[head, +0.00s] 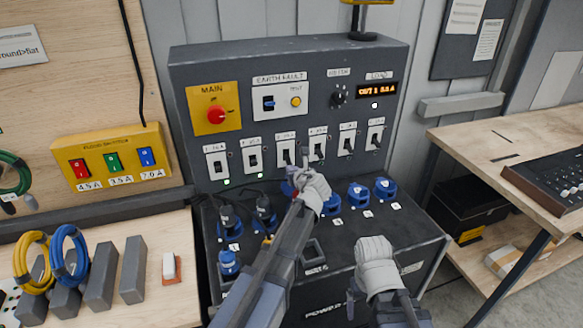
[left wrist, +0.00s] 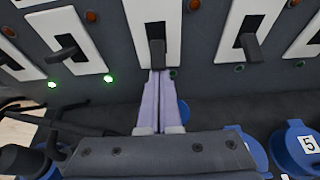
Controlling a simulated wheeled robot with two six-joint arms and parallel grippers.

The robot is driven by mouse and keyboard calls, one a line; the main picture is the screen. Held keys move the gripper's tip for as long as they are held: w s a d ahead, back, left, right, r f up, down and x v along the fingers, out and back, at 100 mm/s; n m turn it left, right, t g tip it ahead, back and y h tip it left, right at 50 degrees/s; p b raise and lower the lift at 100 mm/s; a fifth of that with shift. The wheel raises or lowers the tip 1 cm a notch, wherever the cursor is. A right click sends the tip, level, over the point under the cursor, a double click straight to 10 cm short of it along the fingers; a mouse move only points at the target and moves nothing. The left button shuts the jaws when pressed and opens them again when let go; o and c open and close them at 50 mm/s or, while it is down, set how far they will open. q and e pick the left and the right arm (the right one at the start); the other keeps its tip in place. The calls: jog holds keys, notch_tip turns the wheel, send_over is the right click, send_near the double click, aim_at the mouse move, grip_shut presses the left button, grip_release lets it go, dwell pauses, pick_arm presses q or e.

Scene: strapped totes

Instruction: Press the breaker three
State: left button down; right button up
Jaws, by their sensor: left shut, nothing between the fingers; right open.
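Breaker three (head: 285,150) is the third white-plated switch from the left in the row on the grey panel. In the left wrist view, breaker three (left wrist: 135,15) has its dark lever angled downward, with an unlit lamp beside its lower end. My left gripper (head: 290,173) is just below it. In the left wrist view the pale fingers of my left gripper (left wrist: 157,76) are together and empty, with the tips right under the lever. Whether they touch it I cannot tell. My right gripper (head: 374,244) is open and empty, low in front of the console.
Breaker two (head: 252,155) and a fourth breaker (head: 317,144) flank breaker three closely. Green lamps glow by the two leftmost breakers. Blue sockets (head: 358,194) and dark plugs (head: 264,212) crowd the ledge below. A red MAIN knob (head: 216,115) sits above.

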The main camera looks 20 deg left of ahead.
aim_at(289, 161)
pick_arm(q)
jog(key=shift+r+g+h+p, duration=0.3)
jog(key=shift+r+g+p, duration=0.15)
jog(key=shift+p, duration=0.7)
notch_tip(289, 161, up, 3)
jog(key=g+h+p, duration=0.2)
jog(key=g+p, duration=0.1)
jog(key=p, duration=0.5)
jog(key=shift+f, duration=0.2)
jog(key=shift+s+d+f, duration=0.1)
jog(key=shift+s+f, duration=0.05)
jog(key=shift+f, duration=0.25)
jog(key=shift+r+p, duration=0.7)
jog(key=shift+r, duration=0.1)
jog(key=shift+r, duration=0.1)
